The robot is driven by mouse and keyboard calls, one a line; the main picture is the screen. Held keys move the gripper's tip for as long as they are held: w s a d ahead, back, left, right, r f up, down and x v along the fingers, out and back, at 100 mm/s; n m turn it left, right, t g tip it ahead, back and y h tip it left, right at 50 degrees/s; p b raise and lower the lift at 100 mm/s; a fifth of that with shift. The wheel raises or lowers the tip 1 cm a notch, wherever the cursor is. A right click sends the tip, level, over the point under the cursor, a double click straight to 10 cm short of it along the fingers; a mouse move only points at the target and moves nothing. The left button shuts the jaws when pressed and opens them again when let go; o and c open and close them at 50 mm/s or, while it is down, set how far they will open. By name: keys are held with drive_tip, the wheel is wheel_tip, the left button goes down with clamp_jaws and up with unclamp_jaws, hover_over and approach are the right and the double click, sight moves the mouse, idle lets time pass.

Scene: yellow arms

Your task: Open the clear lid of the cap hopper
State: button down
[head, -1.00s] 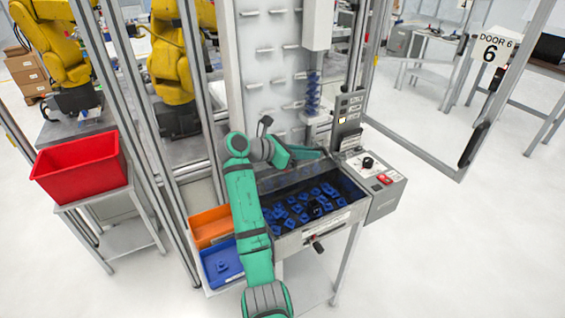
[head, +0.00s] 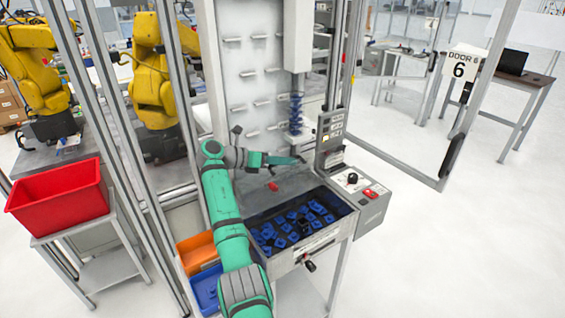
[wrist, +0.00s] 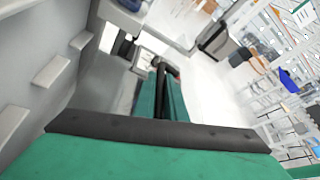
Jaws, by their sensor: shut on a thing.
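The cap hopper (head: 316,244) is an open-topped metal box with several blue caps (head: 290,228) inside. The clear lid (head: 290,183) is hard to make out; it seems to stand tilted up at the hopper's back edge, below my gripper. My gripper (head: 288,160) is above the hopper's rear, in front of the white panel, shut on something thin. In the wrist view its green fingers (wrist: 165,98) close around a dark rod, probably the lid's handle; the contact is partly hidden.
A control box (head: 362,200) with a red button stands right of the hopper. Orange (head: 197,252) and blue (head: 207,292) bins sit at its left. The pegged white panel (head: 250,80) rises behind. A red bin (head: 60,197) stands far left. Open floor lies to the right.

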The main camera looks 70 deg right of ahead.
drive_tip(key=shift+d, duration=0.1)
drive_tip(key=shift+s, duration=0.25)
drive_tip(key=c, duration=2.1)
unclamp_jaws()
drive_tip(key=shift+w, duration=0.3)
drive_tip(key=v, duration=1)
drive_tip(key=shift+w+a+r, duration=0.2)
drive_tip(key=shift+w, duration=0.05)
drive_tip(key=shift+w+f, duration=0.1)
drive_tip(key=shift+w, duration=0.05)
